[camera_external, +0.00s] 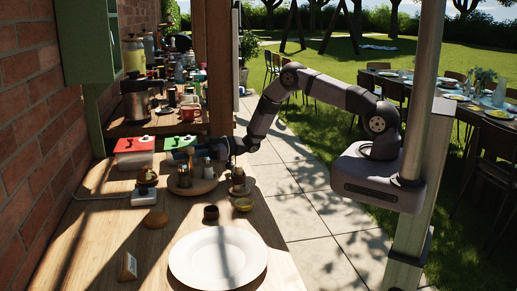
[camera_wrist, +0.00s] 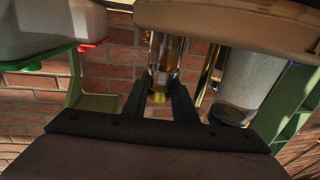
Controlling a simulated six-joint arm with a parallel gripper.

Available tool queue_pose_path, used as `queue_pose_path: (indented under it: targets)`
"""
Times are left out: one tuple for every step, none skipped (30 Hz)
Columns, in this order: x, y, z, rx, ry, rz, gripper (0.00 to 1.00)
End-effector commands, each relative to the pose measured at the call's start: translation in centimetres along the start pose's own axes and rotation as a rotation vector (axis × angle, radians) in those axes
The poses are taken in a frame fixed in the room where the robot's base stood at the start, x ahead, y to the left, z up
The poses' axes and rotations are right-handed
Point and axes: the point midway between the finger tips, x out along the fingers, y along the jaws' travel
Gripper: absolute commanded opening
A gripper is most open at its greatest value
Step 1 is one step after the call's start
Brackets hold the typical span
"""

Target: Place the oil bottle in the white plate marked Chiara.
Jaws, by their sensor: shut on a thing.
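The white plate (camera_external: 218,258) lies empty at the front of the wooden counter. A small wooden card (camera_external: 128,266) stands left of it; its writing is too small to read. My gripper (camera_external: 186,156) reaches in from the right, above a round wooden tray (camera_external: 190,189) holding small bottles and shakers. In the wrist view, which looks upside down, my gripper (camera_wrist: 158,95) is shut on a glass bottle of amber oil (camera_wrist: 165,55) with a yellow cap, near its neck. The bottle's base is at the wooden tray (camera_wrist: 230,25); I cannot tell whether it touches.
A grey-white shaker (camera_wrist: 245,85) stands beside the bottle. Red and green lidded boxes (camera_external: 135,152) are behind left. A brick wall (camera_external: 30,130) bounds the left.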

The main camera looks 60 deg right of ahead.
Motion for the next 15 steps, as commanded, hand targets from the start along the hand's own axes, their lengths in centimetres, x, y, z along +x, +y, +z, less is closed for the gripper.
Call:
queue_pose_path:
  targets:
    - [0.00,0.00,0.20,0.000,0.001,0.000,0.00]
    - [0.00,0.00,0.30,0.000,0.001,0.000,0.00]
    - [0.00,0.00,0.42,0.000,0.001,0.000,0.00]
    - [0.00,-0.01,0.30,0.000,0.000,0.000,0.32]
    - [0.00,-0.01,0.27,0.000,0.000,0.000,0.39]
    - [0.00,-0.01,0.27,0.000,0.000,0.000,0.43]
    - [0.00,-0.01,0.27,0.000,0.000,0.000,0.43]
    - [0.00,-0.01,0.26,0.000,0.000,0.000,0.43]
    - [0.00,-0.02,0.26,0.000,0.000,0.000,0.43]
    - [0.00,-0.02,0.26,0.000,0.000,0.000,0.43]
    - [0.00,-0.02,0.26,0.000,0.000,-0.001,0.43]
    - [0.00,-0.02,0.26,0.000,0.000,-0.001,0.43]
    - [0.00,-0.03,0.25,0.000,0.000,-0.001,0.43]
    - [0.00,-0.03,0.25,0.001,0.000,-0.001,0.43]
    - [0.00,-0.03,0.23,0.001,0.000,-0.001,0.43]
